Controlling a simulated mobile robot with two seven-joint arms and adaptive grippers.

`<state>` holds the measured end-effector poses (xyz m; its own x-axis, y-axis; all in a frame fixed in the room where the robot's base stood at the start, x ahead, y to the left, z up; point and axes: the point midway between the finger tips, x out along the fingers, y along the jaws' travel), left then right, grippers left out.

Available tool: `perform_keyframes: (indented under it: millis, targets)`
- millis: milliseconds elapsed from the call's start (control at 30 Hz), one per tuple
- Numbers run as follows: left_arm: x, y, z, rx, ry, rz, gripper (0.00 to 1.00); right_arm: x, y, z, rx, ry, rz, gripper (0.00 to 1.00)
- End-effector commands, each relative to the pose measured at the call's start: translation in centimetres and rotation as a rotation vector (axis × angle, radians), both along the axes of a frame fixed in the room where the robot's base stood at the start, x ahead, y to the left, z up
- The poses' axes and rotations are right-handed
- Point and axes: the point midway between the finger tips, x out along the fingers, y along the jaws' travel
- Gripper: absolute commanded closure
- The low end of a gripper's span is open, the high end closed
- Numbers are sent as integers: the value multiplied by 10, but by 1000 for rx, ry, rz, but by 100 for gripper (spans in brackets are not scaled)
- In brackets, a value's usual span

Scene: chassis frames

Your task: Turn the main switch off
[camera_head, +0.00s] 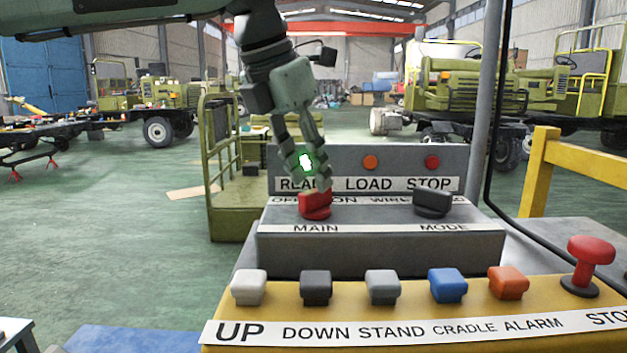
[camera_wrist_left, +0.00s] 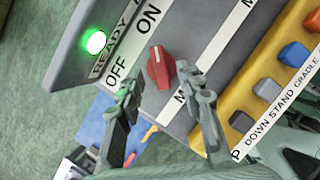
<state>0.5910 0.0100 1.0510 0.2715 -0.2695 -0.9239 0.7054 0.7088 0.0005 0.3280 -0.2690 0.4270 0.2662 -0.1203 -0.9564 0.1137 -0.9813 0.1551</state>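The main switch (camera_head: 315,205) is a red rotary knob on the grey panel, above the MAIN label. It also shows in the left wrist view (camera_wrist_left: 160,70), with its white mark toward the ON label (camera_wrist_left: 150,18); the OFF label (camera_wrist_left: 117,72) is beside it. My left gripper (camera_head: 310,186) comes down from above, right over the knob. In the left wrist view its fingers (camera_wrist_left: 157,82) are spread, one on either side of the knob, with gaps visible. I cannot tell how deep the fingertips reach.
The ready light (camera_head: 305,162) glows green behind the fingers. A black mode switch (camera_head: 433,203) stands right of the main switch. In front, a yellow panel carries several push buttons and a red stop button (camera_head: 590,252). A grey post (camera_head: 487,110) rises at the right.

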Motion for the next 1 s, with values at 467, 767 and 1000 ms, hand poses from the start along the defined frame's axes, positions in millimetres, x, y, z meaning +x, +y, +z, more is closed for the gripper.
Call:
perform_keyframes:
  millis: [467, 767, 1000]
  targets:
    - [7, -7, -24, -1, 1, 0, 64, 1, 1, -3, 3, -1, 0, 52]
    - [7, -7, -23, -1, 0, 0, 95, 1, 1, -3, 3, -2, 0, 52]
    - [7, -7, -23, -1, 0, 1, 100, 1, 1, -3, 2, -1, 1, 52]
